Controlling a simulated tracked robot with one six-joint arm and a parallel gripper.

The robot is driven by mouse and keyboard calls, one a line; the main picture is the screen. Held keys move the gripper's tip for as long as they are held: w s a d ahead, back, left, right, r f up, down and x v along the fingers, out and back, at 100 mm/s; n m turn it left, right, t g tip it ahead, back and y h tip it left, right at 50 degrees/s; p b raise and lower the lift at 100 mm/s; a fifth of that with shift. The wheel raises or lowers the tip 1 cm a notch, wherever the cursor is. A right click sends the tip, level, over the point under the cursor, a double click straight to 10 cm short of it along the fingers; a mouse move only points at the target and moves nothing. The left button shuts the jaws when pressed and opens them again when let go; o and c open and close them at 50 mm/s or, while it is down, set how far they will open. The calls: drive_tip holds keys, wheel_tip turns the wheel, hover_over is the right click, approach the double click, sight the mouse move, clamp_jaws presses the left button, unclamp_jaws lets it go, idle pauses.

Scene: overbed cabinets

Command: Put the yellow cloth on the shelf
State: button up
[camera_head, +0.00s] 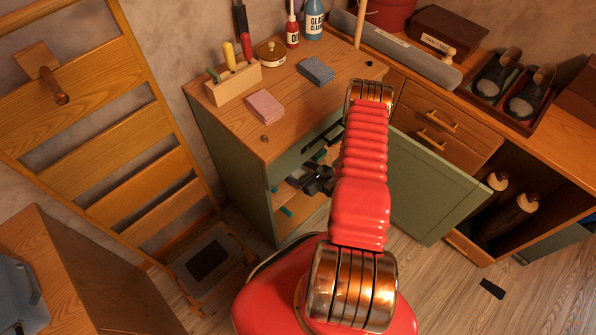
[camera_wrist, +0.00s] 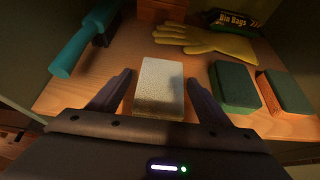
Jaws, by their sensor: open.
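A pale, cream-yellow folded cloth or pad (camera_wrist: 160,92) lies flat on a wooden shelf board (camera_wrist: 122,88) in the wrist view. It is the only cloth-like thing of yellowish colour that I see. In the head view my gripper (camera_head: 318,180) is at the open front of the green cabinet (camera_head: 232,165). Inside the cabinet a wooden shelf (camera_head: 290,196) shows, partly hidden by my arm.
The green door (camera_head: 430,190) stands open right of my arm. Pink (camera_head: 265,106) and blue (camera_head: 316,71) cloths lie on the counter.

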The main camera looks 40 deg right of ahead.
drive_tip(key=v, duration=1.1)
drive_tip(key=shift+s, duration=0.2)
drive_tip(key=shift+s, duration=0.1)
idle(0.4)
